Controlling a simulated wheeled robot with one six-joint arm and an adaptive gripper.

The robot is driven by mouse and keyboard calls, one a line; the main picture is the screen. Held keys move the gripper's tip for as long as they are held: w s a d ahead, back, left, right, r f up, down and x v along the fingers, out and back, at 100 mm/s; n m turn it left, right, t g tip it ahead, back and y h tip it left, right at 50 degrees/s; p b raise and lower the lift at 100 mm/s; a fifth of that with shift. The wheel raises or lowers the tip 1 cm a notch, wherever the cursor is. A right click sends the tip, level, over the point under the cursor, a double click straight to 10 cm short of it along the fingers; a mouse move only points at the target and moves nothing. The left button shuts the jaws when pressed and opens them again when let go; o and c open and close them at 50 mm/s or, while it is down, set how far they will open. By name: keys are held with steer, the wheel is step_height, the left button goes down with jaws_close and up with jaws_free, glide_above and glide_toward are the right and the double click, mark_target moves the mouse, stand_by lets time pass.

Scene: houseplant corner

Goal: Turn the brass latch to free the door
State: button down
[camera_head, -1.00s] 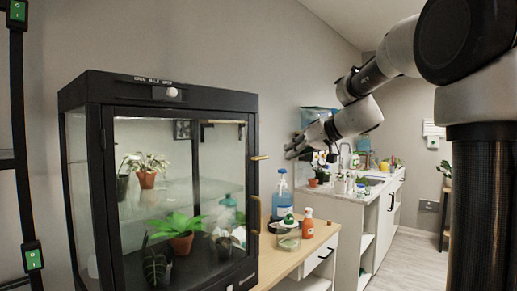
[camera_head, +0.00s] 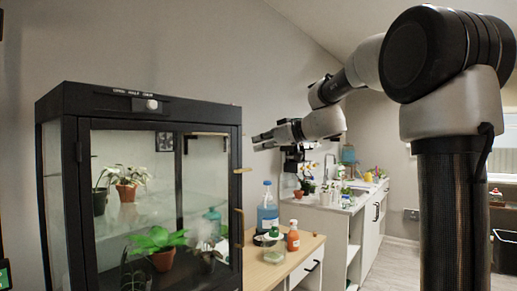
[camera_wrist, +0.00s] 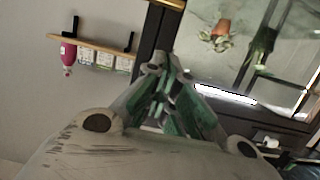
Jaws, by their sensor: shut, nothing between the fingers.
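The brass latch (camera_head: 242,170) sticks out level from the right front edge of the dark-framed glass cabinet (camera_head: 160,108). A brass handle (camera_head: 239,224) sits below it on the same edge. The cabinet's glass door looks closed. My gripper (camera_head: 256,140) is to the right of the cabinet's edge, above the latch in the picture and apart from it. In the wrist view its green-padded fingers (camera_wrist: 166,68) are together and empty, in front of the dark cabinet frame. A tan piece at that view's top edge may be the latch or handle; I cannot tell which.
Potted plants (camera_head: 155,240) stand inside the cabinet. A blue bottle (camera_head: 267,212) and an orange bottle (camera_head: 293,236) stand on a wooden-topped table (camera_head: 262,273) to its right. The wrist view shows a wall shelf (camera_wrist: 95,45) with packets.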

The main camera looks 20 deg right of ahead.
mark_target(236, 162)
steer(key=x, duration=0.7)
steer(key=shift+w+a+f, duration=0.15)
steer(key=shift+w, duration=0.05)
step_height(236, 162, down, 3)
steer(key=shift+f, duration=0.45)
